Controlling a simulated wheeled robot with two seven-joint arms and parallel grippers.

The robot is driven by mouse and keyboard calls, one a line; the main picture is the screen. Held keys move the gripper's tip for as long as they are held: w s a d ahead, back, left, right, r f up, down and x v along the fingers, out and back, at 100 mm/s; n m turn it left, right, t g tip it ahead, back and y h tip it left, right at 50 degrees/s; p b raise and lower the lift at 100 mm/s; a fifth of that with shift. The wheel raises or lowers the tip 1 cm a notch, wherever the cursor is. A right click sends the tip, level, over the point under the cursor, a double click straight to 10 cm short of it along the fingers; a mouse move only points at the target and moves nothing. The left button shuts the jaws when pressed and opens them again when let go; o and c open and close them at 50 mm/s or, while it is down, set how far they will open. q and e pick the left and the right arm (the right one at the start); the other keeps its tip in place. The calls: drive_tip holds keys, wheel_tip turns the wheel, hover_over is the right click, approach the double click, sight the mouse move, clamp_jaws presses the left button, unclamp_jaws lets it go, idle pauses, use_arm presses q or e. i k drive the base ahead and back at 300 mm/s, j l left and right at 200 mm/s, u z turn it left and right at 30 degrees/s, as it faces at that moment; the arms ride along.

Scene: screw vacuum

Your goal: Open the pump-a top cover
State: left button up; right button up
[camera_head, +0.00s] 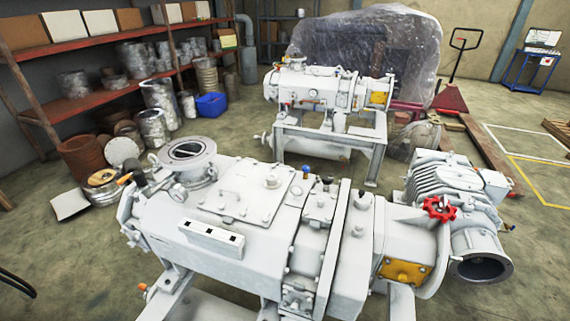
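A large white screw vacuum pump (155,222) fills the foreground. No label tells me which pump is pump-a. On its top lies a flat, roughly square cover plate (240,197) with small fittings and a round knob; it sits flat on the housing. A white bar-shaped block with dark square marks (211,238) is on the housing in front of the plate. A round open flange (188,151) stands at the pump's left end. A red handwheel (439,209) and a yellow plate (404,271) are at its right end. Neither of my grippers is in view.
A second, smaller white pump (330,90) stands on a frame behind. A ribbed motor-like unit (450,185) is at right. Shelves (95,95) with cans line the left wall. Bare floor (60,250) lies left of the near pump.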

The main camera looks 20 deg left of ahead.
sight(244, 186)
drive_tip(key=k+j+z, duration=0.1)
drive_tip(key=j, duration=0.35)
drive_tip(key=k+j+z, duration=0.15)
drive_tip(key=j, duration=0.25)
drive_tip(key=k+j+z, duration=0.1)
drive_tip(key=j, duration=0.3)
